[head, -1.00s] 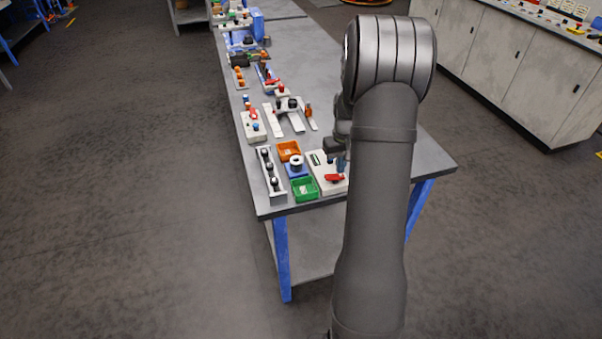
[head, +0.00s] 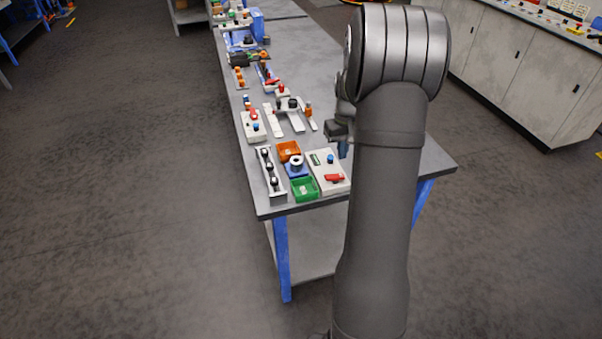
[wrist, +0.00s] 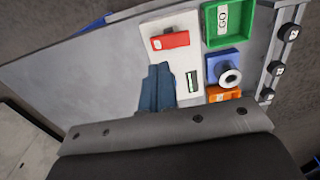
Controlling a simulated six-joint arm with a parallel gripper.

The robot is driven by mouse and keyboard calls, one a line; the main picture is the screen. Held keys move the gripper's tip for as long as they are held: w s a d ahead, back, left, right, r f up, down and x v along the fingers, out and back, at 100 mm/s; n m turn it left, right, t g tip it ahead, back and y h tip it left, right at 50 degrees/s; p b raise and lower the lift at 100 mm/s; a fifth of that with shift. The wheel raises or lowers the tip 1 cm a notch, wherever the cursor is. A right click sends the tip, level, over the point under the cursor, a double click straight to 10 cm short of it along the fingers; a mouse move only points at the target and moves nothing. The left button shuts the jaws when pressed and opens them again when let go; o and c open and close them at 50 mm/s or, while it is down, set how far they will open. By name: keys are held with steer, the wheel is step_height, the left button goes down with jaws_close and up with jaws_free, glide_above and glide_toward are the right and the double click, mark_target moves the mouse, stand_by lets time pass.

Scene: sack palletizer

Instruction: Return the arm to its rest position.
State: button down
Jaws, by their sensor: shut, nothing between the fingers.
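My gripper (head: 343,149) hangs over the near right part of the grey workbench (head: 420,165), partly hidden behind my arm in the head view. In the wrist view its blue fingers (wrist: 157,88) are together with nothing between them.
Left of the panel are a green tray (head: 304,189), an orange tray (head: 289,151), a blue block with a white ring (head: 296,166) and a rail with black knobs (head: 270,175). More fixtures line the bench's far end. A cabinet (head: 510,70) stands right across open floor.

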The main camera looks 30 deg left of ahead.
step_height(320, 180, down, 7)
steer(key=shift+f, duration=0.1)
stand_by(0.5)
steer(key=shift+r, duration=0.3)
steer(key=shift+r, duration=4.4)
steer(key=s+a+r+y, duration=0.2)
steer(key=a+r, duration=0.2)
steer(key=a, duration=0.2)
steer(key=s+a+r+g+y, duration=0.1)
steer(key=s+a+r+y, duration=0.1)
steer(key=a, duration=0.4)
steer(key=shift+s+a+r, duration=0.25)
steer(key=shift+s+r, duration=0.45)
steer(key=shift+r, duration=0.2)
steer(key=c, duration=2.1)
jaws_free()
